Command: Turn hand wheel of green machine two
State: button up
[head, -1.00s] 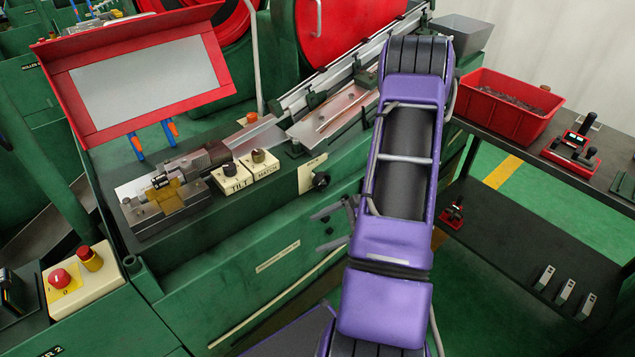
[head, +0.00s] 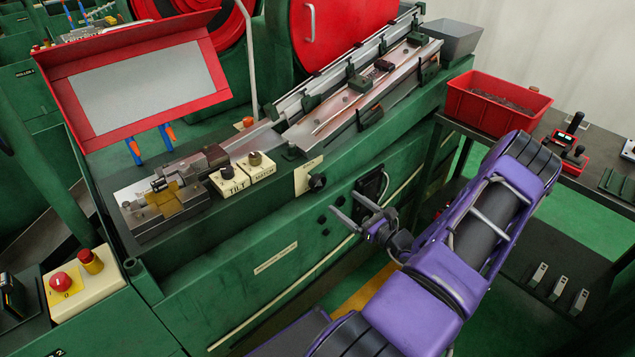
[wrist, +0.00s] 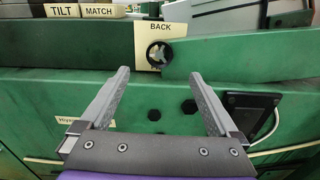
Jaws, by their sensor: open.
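The green machine (head: 240,260) fills the middle of the head view. My gripper (head: 345,205) is open and empty in front of the machine, a little below and right of the wheel in the head view. In the wrist view both fingers of my gripper (wrist: 158,75) point toward the machine front, apart from the wheel.
TILT (head: 230,180) and MATCH (head: 257,168) knob boxes sit on the machine top, left of the wheel. A black panel (wrist: 248,115) with a cable is on the front, lower right. A red bin (head: 495,103) stands on a dark shelf (head: 590,180) at right.

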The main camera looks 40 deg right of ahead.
aim_at(320, 184)
jog(key=w, duration=0.8)
jog(key=w+a, duration=0.1)
jog(key=w, duration=0.3)
jog(key=shift+w, duration=0.25)
jog(key=c, duration=1.4)
